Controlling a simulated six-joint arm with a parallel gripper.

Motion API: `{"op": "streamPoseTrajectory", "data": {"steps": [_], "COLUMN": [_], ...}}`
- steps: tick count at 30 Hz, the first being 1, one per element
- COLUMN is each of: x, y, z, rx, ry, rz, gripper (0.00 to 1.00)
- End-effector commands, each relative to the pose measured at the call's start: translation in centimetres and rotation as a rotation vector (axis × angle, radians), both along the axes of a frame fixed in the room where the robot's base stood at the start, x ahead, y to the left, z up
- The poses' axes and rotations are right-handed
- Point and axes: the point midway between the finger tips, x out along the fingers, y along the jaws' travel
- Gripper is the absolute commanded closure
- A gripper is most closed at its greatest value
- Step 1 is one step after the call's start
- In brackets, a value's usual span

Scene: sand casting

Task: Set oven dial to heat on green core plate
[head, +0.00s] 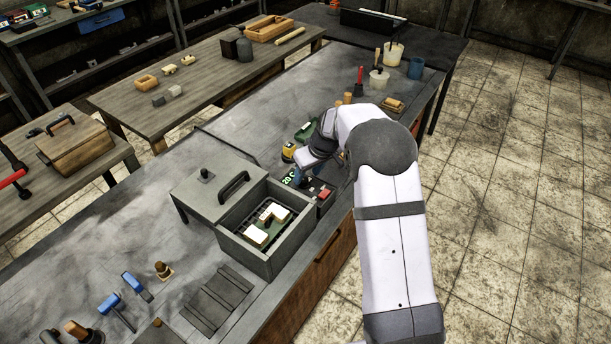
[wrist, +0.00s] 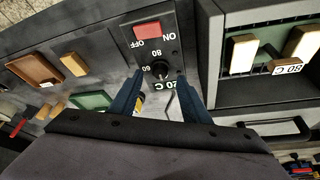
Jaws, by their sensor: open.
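The oven dial (wrist: 160,70) is a dark round knob on a black control panel (wrist: 173,45), with 60 and 80 printed around it. I cannot make out its pointer's setting. The red OFF/ON switch (wrist: 148,29) sits beyond it; it also shows in the head view (head: 324,193). A green display reads 20 C (wrist: 165,86). My gripper (wrist: 165,88) is open, its two blue fingers on either side of the dial area; contact is not clear.
The grey oven lid (head: 205,205) with a black handle lies left of the oven box. A green tray (wrist: 90,101) and a brown tray (wrist: 35,70) are near the panel. Cups (head: 393,53) stand at the far end.

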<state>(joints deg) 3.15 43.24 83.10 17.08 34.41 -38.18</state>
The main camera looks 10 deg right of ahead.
Motion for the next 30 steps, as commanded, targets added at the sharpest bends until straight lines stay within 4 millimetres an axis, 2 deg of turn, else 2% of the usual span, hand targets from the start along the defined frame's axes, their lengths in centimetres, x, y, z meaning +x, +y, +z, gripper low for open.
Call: {"op": "streamPoseTrajectory", "data": {"steps": [9, 21, 22, 27, 30], "x": [1.0, 1.2, 1.2, 1.2, 1.2], "y": [0.4, 0.5, 0.5, 0.5, 0.5], "z": [-2.8, -3.3, -3.3, -3.3, -3.3], "rx": [-0.001, -0.001, -0.001, -0.001, -0.001], "ry": [0.002, 0.000, 0.000, 0.000, 0.000], "rz": [0.000, 0.000, -0.001, 0.000, 0.000], "gripper": [0.57, 0.57, 0.59, 0.98, 0.98]}}
